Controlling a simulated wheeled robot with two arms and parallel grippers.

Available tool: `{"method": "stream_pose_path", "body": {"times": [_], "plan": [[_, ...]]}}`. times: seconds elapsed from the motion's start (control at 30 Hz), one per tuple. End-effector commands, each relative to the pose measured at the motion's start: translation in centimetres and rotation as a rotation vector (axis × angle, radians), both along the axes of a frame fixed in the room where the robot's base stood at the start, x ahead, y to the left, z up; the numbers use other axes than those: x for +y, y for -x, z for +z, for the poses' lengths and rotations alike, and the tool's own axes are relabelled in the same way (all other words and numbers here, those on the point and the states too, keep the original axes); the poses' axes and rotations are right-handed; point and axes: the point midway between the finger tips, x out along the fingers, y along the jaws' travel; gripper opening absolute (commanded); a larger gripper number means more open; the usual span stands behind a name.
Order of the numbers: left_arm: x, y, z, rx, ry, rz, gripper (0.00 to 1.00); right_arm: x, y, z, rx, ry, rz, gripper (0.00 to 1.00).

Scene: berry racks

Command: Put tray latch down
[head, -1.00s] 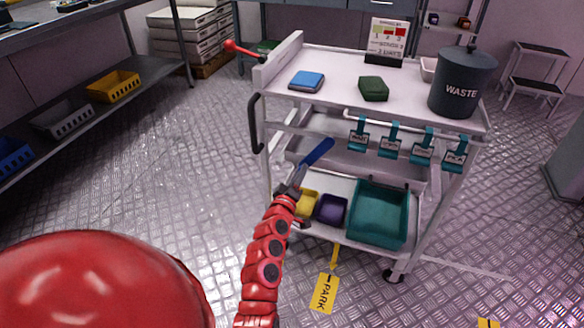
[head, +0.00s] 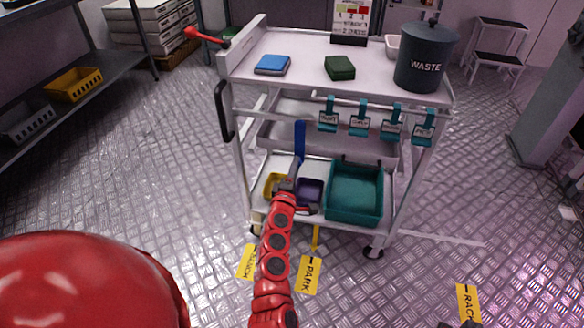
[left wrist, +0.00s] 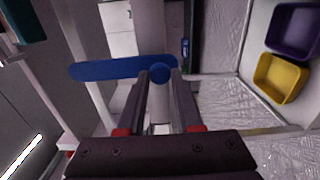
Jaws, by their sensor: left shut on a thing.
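A long flat blue bar (head: 299,139), which may be the tray latch, stands nearly upright in front of the cart's lower shelves in the head view. In the left wrist view the blue bar (left wrist: 110,70) runs across the picture. My left gripper (head: 296,166) is at the bar's lower end. In the left wrist view its fingers (left wrist: 159,76) are shut on a round blue knob at the bar. Whether the bar is fixed to the cart is unclear. Dark tips at the bottom edge of the head view may be my right gripper (head: 459,325); its jaws cannot be made out.
The white cart (head: 300,42) carries a waste bin (head: 425,60), a blue pad (head: 272,65) and a green block (head: 340,68). A red lever (head: 205,37) juts from its left end. A teal bin (head: 354,208) stands on the lower shelf. The floor around is open.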

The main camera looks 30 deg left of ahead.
Motion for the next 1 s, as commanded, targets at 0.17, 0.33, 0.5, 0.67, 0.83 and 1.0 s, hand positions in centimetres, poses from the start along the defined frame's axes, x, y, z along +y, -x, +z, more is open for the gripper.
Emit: {"method": "stream_pose_path", "body": {"times": [0.17,0.33,0.5,0.67,0.83,1.0], "plan": [[-0.14,-0.02,-0.04,-0.001,0.008,-0.001,0.0,0.0,0.0,-0.01,0.0,0.0,0.0,0.0],[-0.18,-0.03,-0.05,-0.001,0.008,-0.002,0.0,0.0,0.0,0.0,0.0,0.0,0.0,0.0],[-0.19,-0.04,-0.05,-0.001,0.007,-0.003,0.52,0.0,0.0,0.0,0.0,0.0,0.0,0.0],[-0.17,-0.03,-0.03,0.0,0.006,-0.002,0.63,0.0,0.0,0.0,0.0,0.0,0.0,0.0],[-0.15,-0.02,-0.03,0.0,0.006,-0.002,0.63,0.0,0.0,0.0,0.0,0.0,0.0,0.0],[-0.43,0.95,-0.1,0.0,0.007,-0.001,0.63,0.0,0.0,0.15,0.0,0.0,0.0,0.0]]}}
